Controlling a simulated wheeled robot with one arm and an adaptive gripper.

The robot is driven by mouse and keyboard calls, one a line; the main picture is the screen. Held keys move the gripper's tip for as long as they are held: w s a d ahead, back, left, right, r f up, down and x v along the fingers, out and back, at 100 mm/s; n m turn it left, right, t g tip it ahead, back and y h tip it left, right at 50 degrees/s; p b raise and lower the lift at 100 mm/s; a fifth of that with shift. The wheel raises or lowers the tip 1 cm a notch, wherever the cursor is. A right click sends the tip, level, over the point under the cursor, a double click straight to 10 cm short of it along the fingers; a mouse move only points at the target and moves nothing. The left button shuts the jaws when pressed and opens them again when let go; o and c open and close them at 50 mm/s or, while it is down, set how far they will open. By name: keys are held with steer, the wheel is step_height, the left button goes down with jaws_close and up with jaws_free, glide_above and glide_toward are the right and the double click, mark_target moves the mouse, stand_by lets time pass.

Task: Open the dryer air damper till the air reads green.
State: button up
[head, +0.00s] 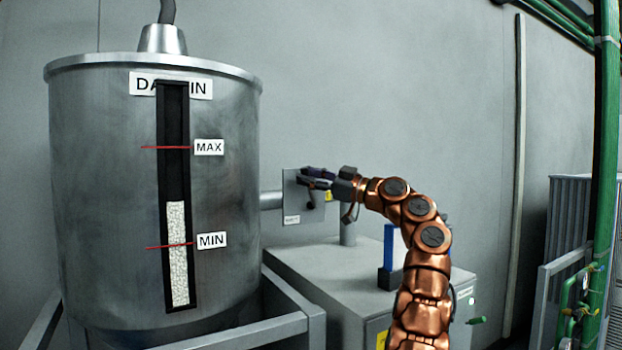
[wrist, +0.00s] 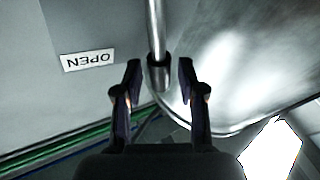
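In the head view, the damper plate (head: 292,208), a grey panel with a small label low on it, sits at the duct right of the day bin. My gripper (head: 306,178) is in front of this plate. In the wrist view, a metal lever rod (wrist: 156,25) with a dark collar ends between the fingers of my gripper (wrist: 159,72). The fingers stand apart, with a visible gap on each side of the rod. An OPEN label (wrist: 88,60) appears upside down on the left. I cannot make out an air reading in either view.
The metal day bin (head: 95,190) stands at left, its pellets (head: 177,225) above the MIN mark. A grey cabinet (head: 320,270) with a blue post (head: 388,245) lies below my arm. Green pipes (head: 605,130) run along the right.

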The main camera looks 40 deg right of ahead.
steer(key=shift+o, duration=0.2)
steer(key=v, duration=0.7)
steer(key=shift+s+d, duration=0.2)
steer(key=shift+s, duration=0.05)
steer(key=shift+f, duration=0.1)
stand_by(0.4)
